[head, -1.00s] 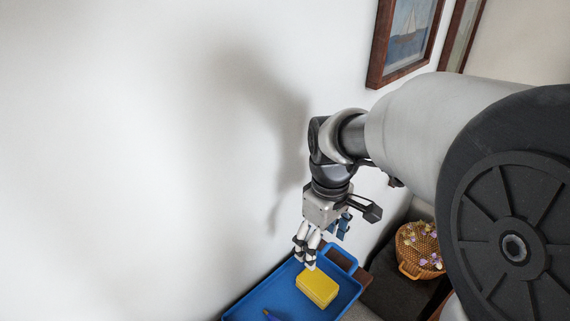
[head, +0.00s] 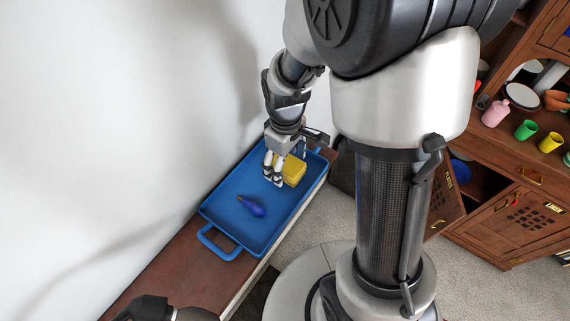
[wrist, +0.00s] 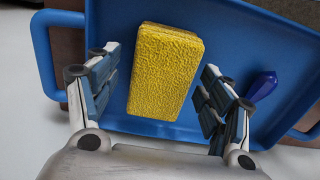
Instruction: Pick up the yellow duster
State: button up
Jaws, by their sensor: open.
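The yellow duster (head: 294,171) is a thick rectangular block lying in a blue tray (head: 222,216), near its far end. In the wrist view the duster (wrist: 165,72) appears between the two finger sets, with a gap on each side. My gripper (head: 273,179) is open and empty, over the tray beside the duster in the head view. Its fingers also show in the wrist view (wrist: 158,92). The fingers hide part of the duster in the head view. Their exact height above the tray is unclear.
A dark blue bulb-shaped item with a yellowish tip (head: 252,207) lies in the tray. The tray rests on a narrow brown wooden top (head: 160,262) against the white wall. A wooden cabinet (head: 508,210) with cups stands at right. Carpeted floor (head: 315,226) lies between.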

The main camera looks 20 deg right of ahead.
jog(key=shift+f, duration=0.45)
jog(key=c, duration=1.1)
jog(key=shift+r, duration=0.1)
jog(key=shift+c, duration=0.2)
notch_tip(320, 180, up, 20)
jog(key=p, duration=0.2)
jog(key=shift+p, duration=0.3)
